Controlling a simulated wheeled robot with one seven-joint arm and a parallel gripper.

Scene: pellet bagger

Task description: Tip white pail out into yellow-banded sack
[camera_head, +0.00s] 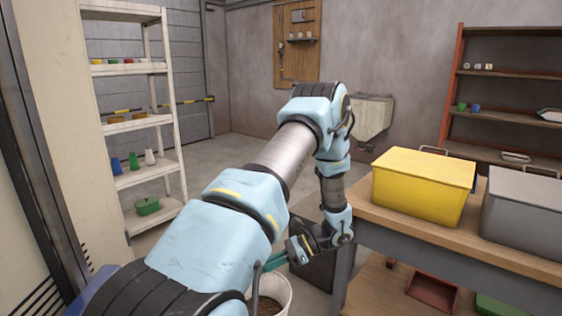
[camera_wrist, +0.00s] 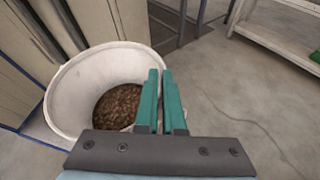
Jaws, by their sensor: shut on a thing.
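The white pail (camera_head: 285,291) is at the bottom of the head view, partly hidden by my arm and cut off by the frame edge. In the wrist view the pail (camera_wrist: 68,98) appears large at left, with brown pellets (camera_wrist: 118,104) in its bottom. My gripper (camera_head: 268,264) is at the pail's rim. In the wrist view its green fingers (camera_wrist: 161,76) are close together at the pail's right wall, shut on it. I cannot make out a yellow-banded sack in either view.
A wooden-topped table (camera_head: 397,219) at right bears a yellow bin (camera_head: 424,190) and a grey bin (camera_head: 521,217). A white shelf rack (camera_head: 137,120) stands at left, and a pale hopper (camera_head: 371,118) hangs on the back wall. Floor between rack and table is open.

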